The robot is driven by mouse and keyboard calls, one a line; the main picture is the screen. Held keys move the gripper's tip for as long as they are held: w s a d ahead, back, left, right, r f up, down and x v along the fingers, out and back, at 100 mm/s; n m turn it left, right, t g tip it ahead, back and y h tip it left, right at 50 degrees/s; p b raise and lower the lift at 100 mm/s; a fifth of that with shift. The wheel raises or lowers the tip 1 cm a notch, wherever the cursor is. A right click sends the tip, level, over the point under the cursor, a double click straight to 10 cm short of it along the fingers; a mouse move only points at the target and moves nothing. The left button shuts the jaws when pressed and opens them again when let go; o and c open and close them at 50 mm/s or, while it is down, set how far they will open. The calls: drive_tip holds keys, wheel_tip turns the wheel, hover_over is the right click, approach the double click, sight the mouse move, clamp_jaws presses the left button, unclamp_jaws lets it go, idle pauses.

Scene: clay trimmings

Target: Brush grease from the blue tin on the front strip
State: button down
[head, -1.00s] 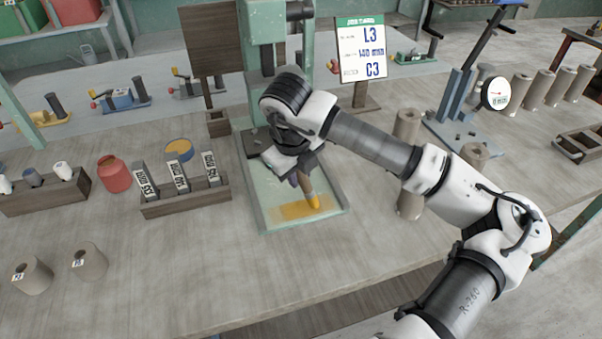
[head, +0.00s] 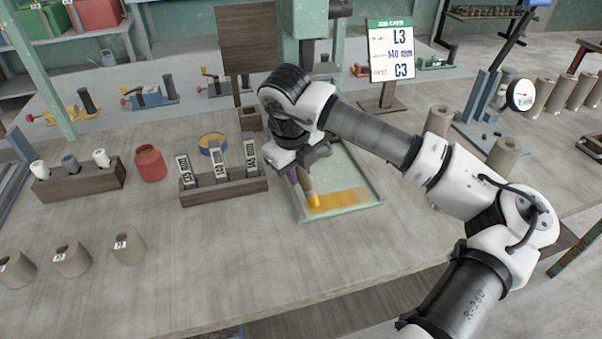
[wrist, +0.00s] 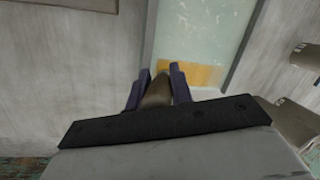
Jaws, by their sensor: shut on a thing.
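My gripper (head: 297,172) is shut on a brush (head: 307,186) with a brown handle and yellow tip. In the wrist view, the dark fingers (wrist: 156,90) hold the brown handle (wrist: 156,94) between them. The brush tip points down at the left end of a yellow-orange grease band (head: 345,200) on the front strip of a pale green tray-like plate (head: 362,178). I cannot tell whether the tip touches it. The band also shows in the wrist view (wrist: 203,75). The blue tin (head: 212,150), with yellow-orange grease inside, stands behind a wooden rack, partly hidden.
The wooden rack (head: 225,191) holds several labelled upright blocks just left of my gripper. A red jar (head: 150,163) and a wooden holder (head: 80,184) stand further left. Clay cylinders (head: 129,245) stand at front left. A sign (head: 391,50) stands behind. The front middle table is bare.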

drive_tip(key=shift+w+v, duration=0.25)
drive_tip(key=shift+v, duration=0.85)
drive_tip(key=shift+d+r+p, duration=0.25)
drive_tip(key=shift+r+p, duration=0.25)
drive_tip(key=shift+r, duration=0.2)
drive_tip(key=shift+w+p+v, duration=0.25)
drive_tip(key=shift+p+v, duration=0.2)
drive_tip(key=shift+v, duration=0.65)
drive_tip(key=shift+w+p+v, duration=0.25)
drive_tip(key=shift+p+v, duration=0.2)
drive_tip(key=shift+v, duration=0.6)
drive_tip(key=shift+d+r, duration=0.1)
drive_tip(key=shift+d, duration=0.05)
